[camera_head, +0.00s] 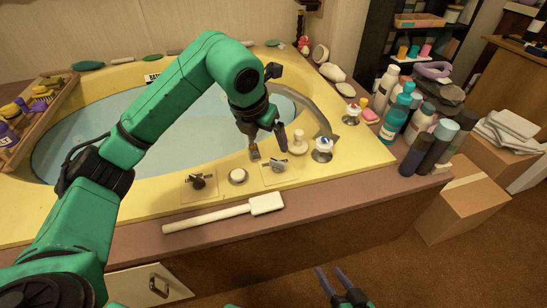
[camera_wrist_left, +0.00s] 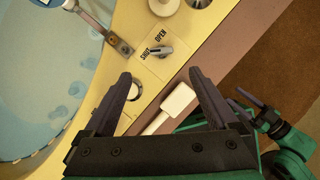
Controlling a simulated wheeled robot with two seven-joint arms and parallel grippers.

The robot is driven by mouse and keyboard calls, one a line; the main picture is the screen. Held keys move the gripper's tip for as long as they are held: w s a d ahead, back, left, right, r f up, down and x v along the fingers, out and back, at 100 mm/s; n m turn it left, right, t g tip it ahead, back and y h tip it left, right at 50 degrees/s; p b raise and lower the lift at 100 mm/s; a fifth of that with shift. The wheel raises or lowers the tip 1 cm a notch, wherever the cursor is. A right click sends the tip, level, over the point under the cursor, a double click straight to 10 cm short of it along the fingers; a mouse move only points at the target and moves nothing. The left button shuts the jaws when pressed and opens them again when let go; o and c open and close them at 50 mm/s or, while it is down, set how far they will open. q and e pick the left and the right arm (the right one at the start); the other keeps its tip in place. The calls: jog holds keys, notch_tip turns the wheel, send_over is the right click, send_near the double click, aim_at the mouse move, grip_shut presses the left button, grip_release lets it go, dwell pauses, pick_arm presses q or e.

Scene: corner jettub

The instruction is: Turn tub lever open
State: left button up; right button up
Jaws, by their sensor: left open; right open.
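The tub lever (camera_head: 278,164) is a small grey handle on a square plate on the yellow tub rim. In the left wrist view the lever (camera_wrist_left: 161,51) lies beside the printed words SHUT and OPEN, with one end near SHUT. My left gripper (camera_head: 268,146) is open above the rim, close to the lever's plate. In the left wrist view its spread fingertips (camera_wrist_left: 160,78) lie on either side of the lever's line, apart from it. My right gripper (camera_head: 338,283) is open and empty, low over the floor in front of the tub.
A second lever (camera_head: 198,182) and a round button (camera_head: 238,176) sit to the left on the rim. A white long-handled brush (camera_head: 224,213) lies on the brown ledge. A beige bottle (camera_head: 298,143) and a faucet knob (camera_head: 322,149) stand to the right. Several bottles (camera_head: 390,125) crowd the right corner.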

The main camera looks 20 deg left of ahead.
aim_at(277, 161)
pick_arm(q)
jog(key=b+x, duration=0.3)
jog(key=x, duration=0.9)
jog(key=shift+d+f, duration=0.1)
jog(key=shift+f, duration=0.1)
jog(key=c, duration=1.4)
jog(key=shift+o, duration=0.2)
pick_arm(e)
jog(key=f, duration=0.1)
jog(key=a+f+t, duration=0.1)
jog(key=f, duration=0.1)
jog(key=shift+s+f+m+t, duration=0.1)
jog(key=shift+f+m+t, duration=0.2)
